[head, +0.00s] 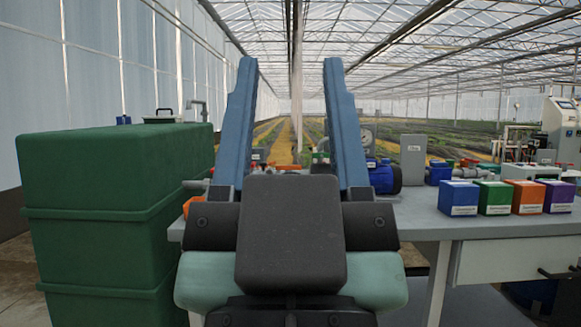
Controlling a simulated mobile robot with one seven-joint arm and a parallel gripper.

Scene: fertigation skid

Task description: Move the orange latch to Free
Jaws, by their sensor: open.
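My gripper (290,64) fills the middle of the head view, with its two blue fingers standing well apart. It is open, and I see nothing held between the fingers. A small orange-red handle (285,166) shows between the fingers, among pipe fittings on the bench behind. Another orange piece (194,184) shows at the bench's left end, partly hidden by my gripper. I cannot tell which of these is the orange latch, and no Free marking is readable.
A large green tank (115,165) stands close on the left. The grey bench (425,222) extends right. A blue pump (384,177), a gauge (366,137) and a grey box (413,158) stand on it. Blue (459,198), green (495,197), orange (528,197) and purple (559,196) boxes line the right.

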